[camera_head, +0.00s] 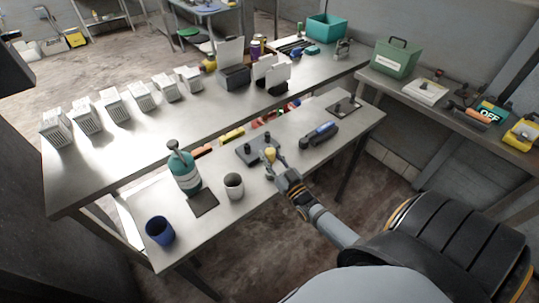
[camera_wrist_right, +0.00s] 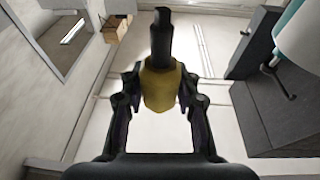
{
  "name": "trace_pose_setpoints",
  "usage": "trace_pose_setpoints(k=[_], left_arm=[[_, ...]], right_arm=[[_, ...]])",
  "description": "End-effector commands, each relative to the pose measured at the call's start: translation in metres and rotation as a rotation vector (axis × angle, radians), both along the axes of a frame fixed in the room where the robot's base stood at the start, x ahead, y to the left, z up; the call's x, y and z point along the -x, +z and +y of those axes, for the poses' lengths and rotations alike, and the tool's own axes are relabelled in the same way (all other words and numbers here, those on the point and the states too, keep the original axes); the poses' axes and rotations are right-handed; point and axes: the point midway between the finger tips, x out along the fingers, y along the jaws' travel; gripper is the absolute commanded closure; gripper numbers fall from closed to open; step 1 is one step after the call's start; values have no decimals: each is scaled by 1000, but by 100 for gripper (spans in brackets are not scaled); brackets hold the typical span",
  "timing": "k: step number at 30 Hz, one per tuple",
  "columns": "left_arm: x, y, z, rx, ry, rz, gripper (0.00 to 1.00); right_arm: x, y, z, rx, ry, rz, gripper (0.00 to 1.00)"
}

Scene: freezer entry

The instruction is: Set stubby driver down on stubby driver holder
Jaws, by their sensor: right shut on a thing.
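The stubby driver (camera_head: 270,154) has a yellow handle. In the right wrist view the driver (camera_wrist_right: 160,86) shows the handle between the fingers, with a black shaft at the top of the picture. My right gripper (camera_head: 272,167) is shut on the handle; it also shows in the right wrist view (camera_wrist_right: 160,98). A dark grey block with short posts, which looks like the stubby driver holder (camera_head: 245,153), sits on the lower bench beside the driver. In the right wrist view a dark block (camera_wrist_right: 262,112) stands to the right, apart from the driver. My left gripper is not in view.
A grey cup (camera_head: 233,186), a teal bottle (camera_head: 185,173) and a blue cup (camera_head: 160,231) stand left on the lower bench (camera_head: 290,172). A blue-and-black tool (camera_head: 319,134) lies to the right. The higher bench behind holds several white baskets (camera_head: 138,98).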

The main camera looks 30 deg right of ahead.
Motion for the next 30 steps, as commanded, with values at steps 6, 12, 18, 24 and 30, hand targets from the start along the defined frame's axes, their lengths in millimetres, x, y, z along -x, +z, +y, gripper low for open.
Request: trace_pose_setpoints(k=[6,12,18,24,30], left_arm=[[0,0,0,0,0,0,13],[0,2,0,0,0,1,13],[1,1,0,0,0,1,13],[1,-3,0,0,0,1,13],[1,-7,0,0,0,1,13]], right_arm=[[0,0,0,0,0,-1,100],[0,0,0,0,0,-1,100],[0,0,0,0,0,0,100],[0,-5,0,0,0,0,100],[0,-10,0,0,0,0,100]])
